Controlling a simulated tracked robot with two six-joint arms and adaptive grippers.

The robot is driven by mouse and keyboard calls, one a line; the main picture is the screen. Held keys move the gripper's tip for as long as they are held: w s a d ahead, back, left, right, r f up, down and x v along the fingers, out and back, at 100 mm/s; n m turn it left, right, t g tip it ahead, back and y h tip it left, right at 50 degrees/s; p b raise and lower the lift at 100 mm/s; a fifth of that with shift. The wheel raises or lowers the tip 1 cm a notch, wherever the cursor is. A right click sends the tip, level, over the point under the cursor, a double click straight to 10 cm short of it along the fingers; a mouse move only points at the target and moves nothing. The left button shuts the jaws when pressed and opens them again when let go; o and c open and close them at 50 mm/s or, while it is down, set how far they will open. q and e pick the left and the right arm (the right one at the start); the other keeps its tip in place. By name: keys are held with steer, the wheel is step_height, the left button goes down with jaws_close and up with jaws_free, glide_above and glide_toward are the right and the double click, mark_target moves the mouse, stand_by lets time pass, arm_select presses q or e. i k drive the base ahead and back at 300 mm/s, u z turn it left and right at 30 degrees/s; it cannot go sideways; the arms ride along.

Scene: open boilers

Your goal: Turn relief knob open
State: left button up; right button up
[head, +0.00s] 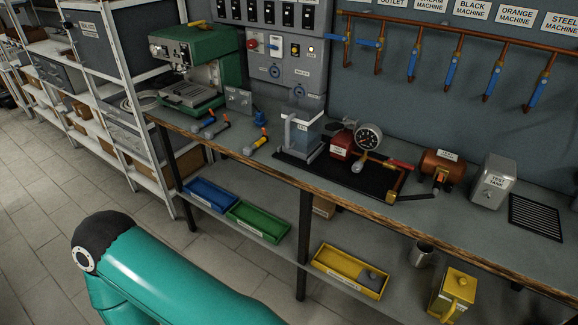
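I cannot pick out the relief knob for certain, as the small fittings and labels are too small to read. A test rig on the bench has a round pressure gauge (368,137), a red labelled box (341,146) and a red-handled lever (401,164) on brass piping. To its right are a copper cylinder (442,164) with a label and a grey box marked TEST TANK (493,182). Neither gripper is in view. Only a teal link of my own arm shows at the lower left, in front of the bench.
The workbench (245,139) runs diagonally, with a green machine (190,65) at its left end and a clear container (304,132) mid-bench. Coloured trays stand on the lower shelf. Blue-handled valves (451,76) hang from a wall pipe. Tiled floor (60,195) at left is clear.

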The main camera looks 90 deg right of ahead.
mark_target(356, 167)
steer(key=i, duration=0.8)
steer(key=z, duration=2.95)
steer(key=k, duration=0.4)
steer(key=z, duration=0.3)
steer(key=i, duration=1.4)
steer(key=u, duration=0.3)
